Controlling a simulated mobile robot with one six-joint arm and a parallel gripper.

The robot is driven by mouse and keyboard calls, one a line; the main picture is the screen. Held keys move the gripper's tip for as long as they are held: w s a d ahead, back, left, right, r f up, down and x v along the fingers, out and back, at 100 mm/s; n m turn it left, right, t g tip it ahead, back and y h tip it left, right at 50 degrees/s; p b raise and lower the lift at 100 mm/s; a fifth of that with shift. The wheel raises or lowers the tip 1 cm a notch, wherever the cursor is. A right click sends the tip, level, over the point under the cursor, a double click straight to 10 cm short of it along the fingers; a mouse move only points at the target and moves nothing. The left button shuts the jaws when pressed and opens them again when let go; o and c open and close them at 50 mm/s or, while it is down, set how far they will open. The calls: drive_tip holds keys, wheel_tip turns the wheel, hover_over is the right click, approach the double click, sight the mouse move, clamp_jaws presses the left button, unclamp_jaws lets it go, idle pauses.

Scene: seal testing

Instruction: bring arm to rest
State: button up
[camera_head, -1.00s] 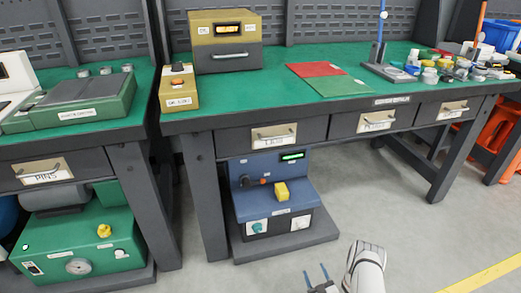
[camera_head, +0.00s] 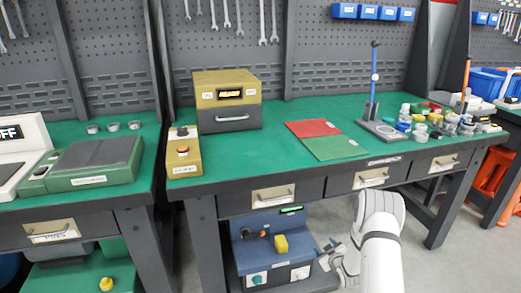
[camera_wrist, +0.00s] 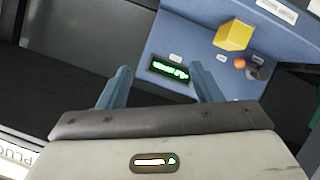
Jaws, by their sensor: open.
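My arm rises from the bottom of the head view, right of centre, in front of the workbench. My gripper (camera_head: 331,250) is low, near the right side of the blue machine (camera_head: 262,247) under the bench. In the wrist view its two blue-grey fingers (camera_wrist: 160,85) stand well apart with nothing between them. Behind them the wrist view shows the blue machine's panel (camera_wrist: 195,45), with a green-lit display (camera_wrist: 170,69), a yellow block (camera_wrist: 233,35) and an orange knob (camera_wrist: 239,62). The gripper looks apart from the machine, but the exact gap is hard to tell.
The green bench top (camera_head: 270,150) carries a yellow-brown oven-like box (camera_head: 228,100), a red and green mat (camera_head: 325,138), a stand with a blue post (camera_head: 374,85) and several small jars (camera_head: 440,122). Drawers (camera_head: 273,194) line its front edge. Grey floor is open at right.

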drive_tip(key=s+a+r+m+g+h+p, duration=0.1)
drive_tip(key=s+r+g+p, duration=0.15)
drive_tip(key=r, duration=0.95)
drive_tip(key=s+a+r+m+g+h+p, duration=0.1)
drive_tip(key=s+r+p, duration=0.25)
drive_tip(key=r, duration=0.85)
drive_tip(key=s+a+r+m+g+h+p, duration=0.15)
drive_tip(key=r+p, duration=0.25)
drive_tip(key=r, duration=0.9)
drive_tip(key=s+a+r+m+g+p, duration=0.1)
drive_tip(key=s+r+p, duration=0.3)
drive_tip(key=s+r, duration=0.4)
drive_tip(key=s+a+r+m+g+y+p, duration=0.1)
drive_tip(key=s+r, duration=0.6)
drive_tip(key=s, duration=0.7)
drive_tip(key=s+a+r+m+g+p, duration=0.1)
drive_tip(key=s+a+r+g+p, duration=0.2)
drive_tip(key=s+a+r+p, duration=0.2)
drive_tip(key=s+r+p, duration=0.1)
drive_tip(key=s+r, duration=0.2)
drive_tip(key=s, duration=0.3)
drive_tip(key=shift+s+a+r+m+g+p, duration=0.15)
drive_tip(key=shift+s+r+m+g+p, duration=0.15)
drive_tip(key=shift+s+m+p, duration=0.05)
drive_tip(key=shift+y, duration=0.25)
drive_tip(key=shift+c, duration=0.6)
